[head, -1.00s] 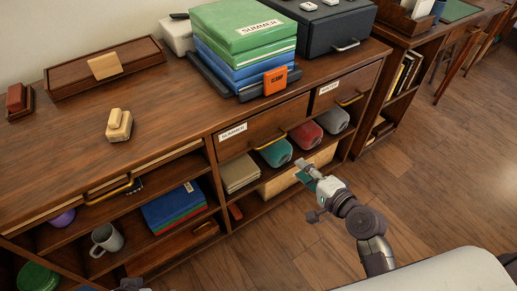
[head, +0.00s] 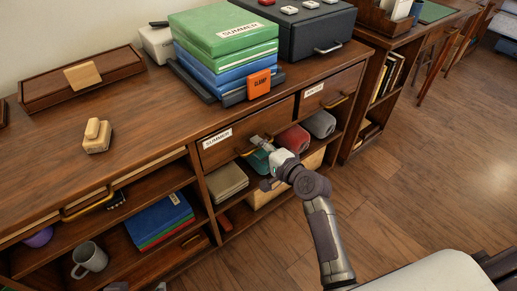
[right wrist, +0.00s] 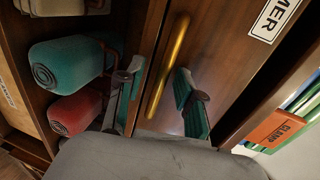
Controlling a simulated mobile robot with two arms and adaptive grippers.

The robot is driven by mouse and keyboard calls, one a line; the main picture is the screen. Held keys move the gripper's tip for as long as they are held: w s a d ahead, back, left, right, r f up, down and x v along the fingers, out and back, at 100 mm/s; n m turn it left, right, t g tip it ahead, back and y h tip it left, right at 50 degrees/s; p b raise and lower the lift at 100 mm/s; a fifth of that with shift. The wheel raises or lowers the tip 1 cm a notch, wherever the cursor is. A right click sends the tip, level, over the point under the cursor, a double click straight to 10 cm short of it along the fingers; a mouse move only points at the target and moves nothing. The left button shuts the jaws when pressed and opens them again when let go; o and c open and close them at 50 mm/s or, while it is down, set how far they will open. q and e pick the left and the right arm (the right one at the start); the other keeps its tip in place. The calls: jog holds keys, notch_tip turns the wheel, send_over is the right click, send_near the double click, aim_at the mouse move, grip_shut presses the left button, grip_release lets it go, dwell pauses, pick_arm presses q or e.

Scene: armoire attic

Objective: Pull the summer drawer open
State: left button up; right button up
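The summer drawer (head: 235,134) is a brown wooden front in the dresser, with a white SUMMER label and a brass bar handle (right wrist: 168,65). It looks flush with the dresser. My right gripper (head: 262,143) is at this handle in the head view. In the right wrist view my right gripper (right wrist: 160,104) is open, with one green-padded finger on each side of the handle. The handle lies between the fingers with gaps visible; contact is not clear.
A second labelled drawer (head: 327,92) is to the right. Rolled cloths, including a teal one (right wrist: 65,63) and a red one (right wrist: 76,111), lie on the shelf below. Green and blue boxes (head: 223,31) stand on top. The floor (head: 400,200) in front is clear.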

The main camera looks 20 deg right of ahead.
pick_arm(q)
jog(key=shift+w+d+r, duration=0.1)
jog(key=shift+w+r, duration=0.05)
jog(key=shift+w, duration=0.1)
pick_arm(e)
jog(key=shift+w+a, duration=0.1)
jog(key=shift+w, duration=0.1)
grip_shut()
pick_arm(q)
jog(key=shift+s, duration=0.1)
